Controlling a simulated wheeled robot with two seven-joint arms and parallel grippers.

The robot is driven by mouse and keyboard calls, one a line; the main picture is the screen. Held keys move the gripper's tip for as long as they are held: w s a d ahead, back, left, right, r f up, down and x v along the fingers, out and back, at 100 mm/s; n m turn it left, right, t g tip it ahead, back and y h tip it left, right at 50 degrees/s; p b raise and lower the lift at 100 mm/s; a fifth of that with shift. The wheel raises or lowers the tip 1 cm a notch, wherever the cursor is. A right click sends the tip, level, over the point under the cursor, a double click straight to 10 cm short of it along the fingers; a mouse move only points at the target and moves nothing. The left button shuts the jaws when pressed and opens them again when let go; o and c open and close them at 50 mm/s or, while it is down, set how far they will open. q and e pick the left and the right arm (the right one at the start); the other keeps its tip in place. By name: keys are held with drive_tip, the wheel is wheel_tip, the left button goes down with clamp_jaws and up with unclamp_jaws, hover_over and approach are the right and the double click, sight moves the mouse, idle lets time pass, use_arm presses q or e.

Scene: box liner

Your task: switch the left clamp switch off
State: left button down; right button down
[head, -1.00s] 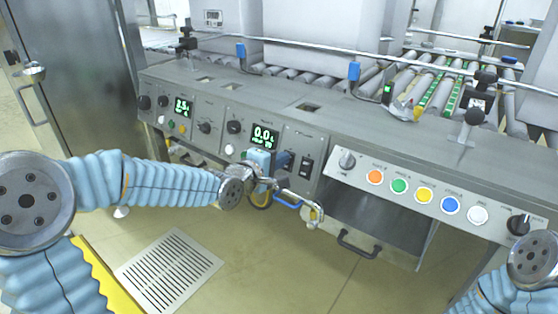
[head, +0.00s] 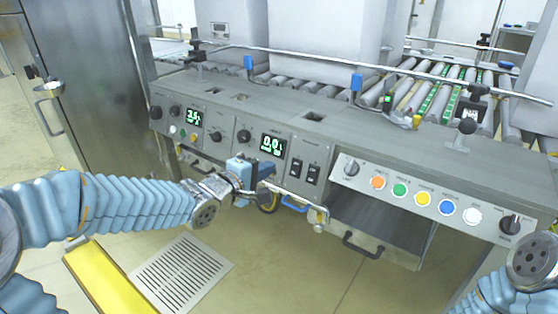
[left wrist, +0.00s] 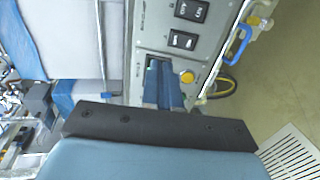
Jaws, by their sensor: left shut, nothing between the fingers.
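Two black rocker switches sit side by side on the grey front panel, the left one (head: 296,169) and the right one (head: 313,174). In the left wrist view they show as one switch (left wrist: 183,40) nearer the fingers and another (left wrist: 192,10) farther off. Their on or off positions are too small to read surely. My left gripper (head: 268,171) is shut and empty, just left of the left switch and apart from it. Its blue fingers (left wrist: 164,85) show in the left wrist view beside a yellow button (left wrist: 187,77). My right gripper is not in view.
A lit display (head: 271,146) is left of the switches. A panel of coloured buttons (head: 423,199) stands to the right. A blue handle (head: 295,203) and bar lie below the switches. A roller conveyor (head: 440,88) runs behind.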

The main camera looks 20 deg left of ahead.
use_arm(q)
drive_tip(key=v, duration=0.2)
drive_tip(key=shift+s+r+p, duration=0.25)
drive_tip(key=shift+r+p, duration=0.05)
drive_tip(key=s+d+f+m+g+p, duration=0.1)
drive_tip(key=d+f+m+g+p, duration=0.15)
drive_tip(key=f, duration=0.75)
drive_tip(key=s+d+f+m+g+p, duration=0.1)
drive_tip(key=s+f+m+g+p, duration=0.2)
drive_tip(key=f, duration=0.6)
drive_tip(key=s+d+f+m+g+p, duration=0.1)
drive_tip(key=s+d+f+m+g, duration=0.1)
drive_tip(key=s+f, duration=0.6)
drive_tip(key=s+d+f+m+g+y+p, duration=0.1)
drive_tip(key=s+d+f+m+g+p, duration=0.1)
drive_tip(key=s+f+m+g, duration=0.2)
drive_tip(key=s+f+g, duration=0.2)
drive_tip(key=s+f, duration=0.2)
drive_tip(key=shift+s+f, duration=0.3)
drive_tip(key=shift+f, duration=0.05)
drive_tip(key=shift+m, duration=0.25)
